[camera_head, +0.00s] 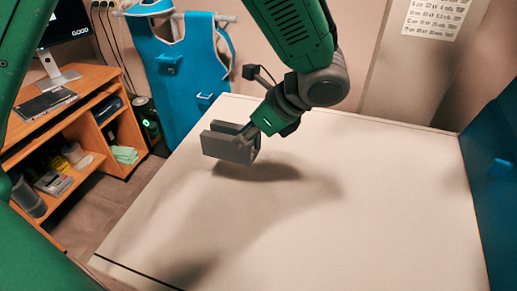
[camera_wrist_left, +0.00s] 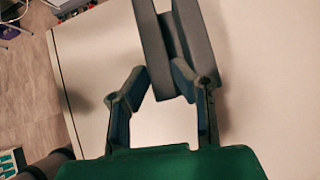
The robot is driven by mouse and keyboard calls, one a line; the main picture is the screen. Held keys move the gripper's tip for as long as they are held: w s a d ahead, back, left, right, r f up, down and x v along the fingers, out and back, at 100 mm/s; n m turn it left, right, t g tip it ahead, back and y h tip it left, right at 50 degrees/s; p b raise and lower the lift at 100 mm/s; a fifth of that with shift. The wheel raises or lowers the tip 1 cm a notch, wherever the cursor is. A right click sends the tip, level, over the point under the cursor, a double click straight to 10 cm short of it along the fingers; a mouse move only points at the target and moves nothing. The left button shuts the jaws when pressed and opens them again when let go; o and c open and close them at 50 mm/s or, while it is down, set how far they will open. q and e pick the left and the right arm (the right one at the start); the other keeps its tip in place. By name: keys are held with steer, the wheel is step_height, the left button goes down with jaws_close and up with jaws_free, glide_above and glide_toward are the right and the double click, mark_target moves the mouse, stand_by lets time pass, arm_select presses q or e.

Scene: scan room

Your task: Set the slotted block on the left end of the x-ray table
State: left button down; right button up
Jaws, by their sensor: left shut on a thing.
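The slotted block (camera_head: 228,148) is grey, with a slot between two parallel walls. My left gripper (camera_head: 256,132) is shut on it and holds it above the white x-ray table (camera_head: 400,200), toward the table's left side. A shadow lies on the table below and to the right of the block, and the block looks apart from the surface. In the left wrist view the block (camera_wrist_left: 178,40) sits between the two fingertips (camera_wrist_left: 162,82), with the table (camera_wrist_left: 265,90) beneath. My right gripper is not in view.
A wooden desk (camera_head: 95,78) with a monitor and shelves stands left of the table. A blue apron (camera_head: 185,75) hangs behind the table's far left corner. A blue panel (camera_head: 490,170) borders the right side. The tabletop is otherwise clear.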

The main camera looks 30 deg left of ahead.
mark_target(253, 153)
arm_select(q)
steer(key=shift+w+d+r, duration=0.15)
steer(key=shift+d+r, duration=0.1)
steer(key=shift+d, duration=0.05)
steer(key=d+p, duration=0.1)
steer(key=p, duration=0.4)
steer(key=shift+r+n, duration=0.3)
steer(key=shift+r, duration=0.1)
steer(key=shift+a+f+p, duration=0.15)
steer(key=shift+p, duration=0.45)
steer(key=f, duration=0.6)
steer(key=shift+a, duration=0.4)
steer(key=shift+d+f, duration=0.15)
steer(key=shift+f, duration=0.2)
steer(key=f, duration=0.3)
steer(key=shift+d, duration=0.35)
steer(key=shift+f, duration=0.3)
steer(key=shift+a+f, duration=0.15)
steer(key=shift+a, duration=0.25)
steer(key=c, duration=1.3)
jaws_free()
steer(key=shift+c, duration=0.2)
steer(key=shift+d, duration=0.25)
steer(key=shift+d+r, duration=0.25)
steer(key=s+v, duration=0.1)
steer(key=v, duration=1)
steer(key=shift+w+d, duration=0.15)
steer(key=shift+w, duration=0.2)
